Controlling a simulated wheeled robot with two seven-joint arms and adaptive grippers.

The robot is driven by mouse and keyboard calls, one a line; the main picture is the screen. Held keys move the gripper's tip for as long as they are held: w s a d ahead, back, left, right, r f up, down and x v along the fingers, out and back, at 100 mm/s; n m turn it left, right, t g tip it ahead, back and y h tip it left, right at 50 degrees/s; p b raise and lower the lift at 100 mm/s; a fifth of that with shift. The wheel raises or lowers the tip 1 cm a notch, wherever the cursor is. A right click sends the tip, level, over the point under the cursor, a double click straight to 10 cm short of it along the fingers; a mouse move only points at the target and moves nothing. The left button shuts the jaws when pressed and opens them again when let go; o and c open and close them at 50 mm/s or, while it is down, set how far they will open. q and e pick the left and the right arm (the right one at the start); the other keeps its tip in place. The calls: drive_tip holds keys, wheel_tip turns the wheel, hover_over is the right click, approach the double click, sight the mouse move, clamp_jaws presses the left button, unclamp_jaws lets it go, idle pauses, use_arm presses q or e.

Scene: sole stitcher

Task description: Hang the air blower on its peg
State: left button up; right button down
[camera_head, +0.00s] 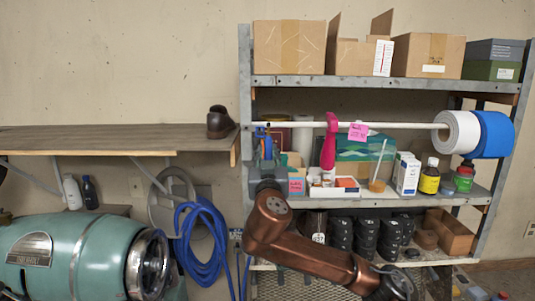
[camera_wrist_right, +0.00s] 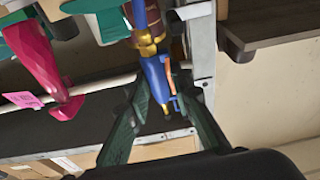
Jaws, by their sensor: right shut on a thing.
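The air blower (camera_head: 262,133) is blue, with an orange strip and a brass-coloured fitting that show in the wrist view (camera_wrist_right: 154,72). My right gripper (camera_head: 265,158) is shut on it at the left end of the metal shelf, beside the left post. In the wrist view the two dark green fingers of the right gripper (camera_wrist_right: 168,112) stand on either side of the blower. A white rod (camera_head: 300,125) crosses the shelf front at about the blower's height. I cannot make out a separate peg for the blower. My left gripper is out of view.
A pink tool (camera_head: 330,140) and a pink label (camera_head: 358,131) are at the rod, right of the blower. White and blue rolls (camera_head: 457,132) are at its right end. Bottles and boxes crowd the middle shelf (camera_head: 470,194). A wooden wall shelf (camera_head: 110,139) is to the left.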

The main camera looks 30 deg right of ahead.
drive_tip(key=c, duration=1.6)
unclamp_jaws()
drive_tip(key=shift+o, duration=1.4)
drive_tip(key=r+b+v, duration=0.2)
drive_tip(key=b+v, duration=0.1)
drive_tip(key=v, duration=0.7)
drive_tip(key=shift+a, duration=0.2)
drive_tip(key=shift+r, duration=0.1)
